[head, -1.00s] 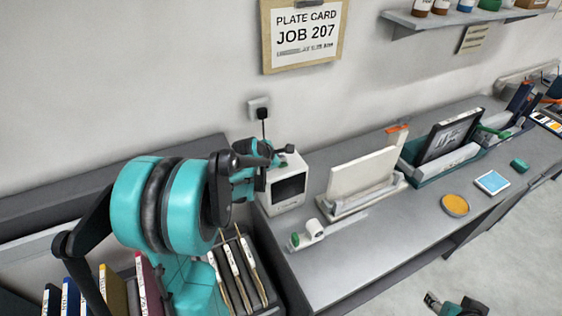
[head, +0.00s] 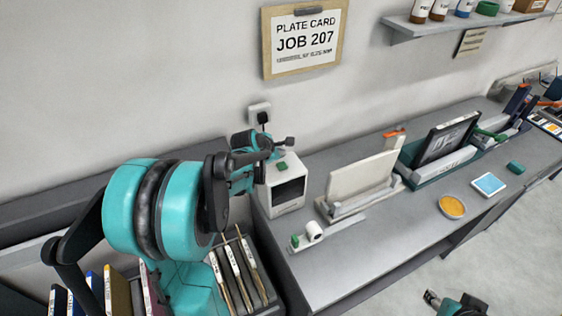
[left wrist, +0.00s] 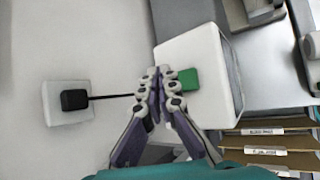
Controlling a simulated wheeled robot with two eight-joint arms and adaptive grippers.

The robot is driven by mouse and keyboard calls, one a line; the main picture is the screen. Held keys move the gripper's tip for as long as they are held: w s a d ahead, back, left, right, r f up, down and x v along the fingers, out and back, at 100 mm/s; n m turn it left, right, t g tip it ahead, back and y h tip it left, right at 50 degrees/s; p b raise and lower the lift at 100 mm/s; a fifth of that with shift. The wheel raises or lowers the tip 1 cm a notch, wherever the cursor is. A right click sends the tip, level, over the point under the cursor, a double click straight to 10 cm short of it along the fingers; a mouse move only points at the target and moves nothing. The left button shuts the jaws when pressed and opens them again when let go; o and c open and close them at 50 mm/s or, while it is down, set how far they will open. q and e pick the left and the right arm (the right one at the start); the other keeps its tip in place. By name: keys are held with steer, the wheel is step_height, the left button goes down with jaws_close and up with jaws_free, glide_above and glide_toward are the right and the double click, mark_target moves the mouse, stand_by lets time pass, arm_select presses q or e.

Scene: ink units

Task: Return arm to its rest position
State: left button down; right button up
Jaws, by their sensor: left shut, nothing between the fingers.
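My left gripper (head: 288,143) is at the end of the teal and black left arm, above a small white box-shaped device (head: 288,196) with a dark screen. In the left wrist view the fingertips (left wrist: 166,77) are together with nothing between them. A green button (left wrist: 189,79) shows on the top of the device (left wrist: 198,50), just beside the fingertips in that picture. I cannot tell the exact gap between them. What looks like part of my right gripper (head: 455,304) shows at the bottom edge, and its jaws are not clear.
A black plug (left wrist: 74,100) with a cable sits in the wall socket behind the device. To the right on the bench (head: 395,228) are a white plate in a stand (head: 362,176) and a yellow dish (head: 452,206).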

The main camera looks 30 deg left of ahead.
arm_select(q)
step_height(320, 180, up, 2)
steer(key=shift+p, duration=0.5)
steer(key=shift+s+d+f+b, duration=0.15)
steer(key=shift+d+f+b, duration=0.05)
steer(key=shift+d+b, duration=0.15)
steer(key=s+d+f+m+g+b, duration=0.1)
steer(key=s+d+f+m+b, duration=0.8)
steer(key=s+m, duration=0.3)
steer(key=s+d+f+m+g+b, duration=0.1)
steer(key=s+d+f+m+b, duration=0.7)
steer(key=m, duration=0.7)
steer(key=s+d+b, duration=0.2)
steer(key=s, duration=0.2)
steer(key=shift+f, duration=0.35)
steer(key=shift+s, duration=0.1)
